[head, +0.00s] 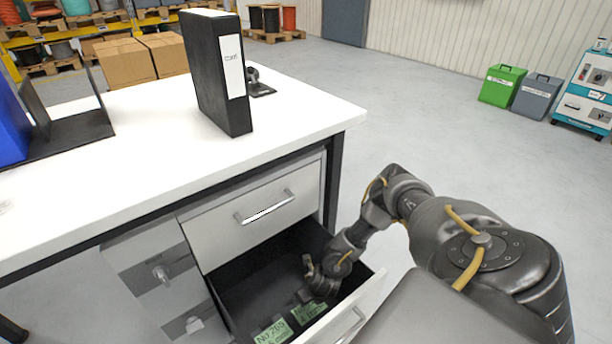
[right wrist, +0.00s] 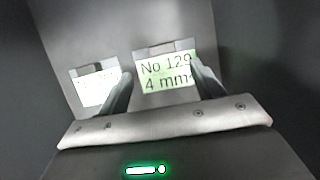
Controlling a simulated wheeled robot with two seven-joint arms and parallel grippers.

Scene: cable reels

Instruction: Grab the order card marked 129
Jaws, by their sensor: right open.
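The order card marked 129 (right wrist: 165,72) is pale green with "No 129 4 mm" on it and lies in the open drawer. In the head view a green card (head: 308,312), partly hidden by my gripper, lies beside the card marked 265 (head: 272,332). My right gripper (head: 306,292) is inside the drawer, reaching down. In the right wrist view its open fingers (right wrist: 160,85) stand to either side of the 129 card's lower part, the right finger overlapping its edge. Whether they touch it I cannot tell. My left gripper is not in view.
The open drawer (head: 250,272) has walls close around my right gripper. A shut drawer (head: 240,222) with a bar handle is above it. The white desk (head: 150,150) holds a black binder (head: 215,75).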

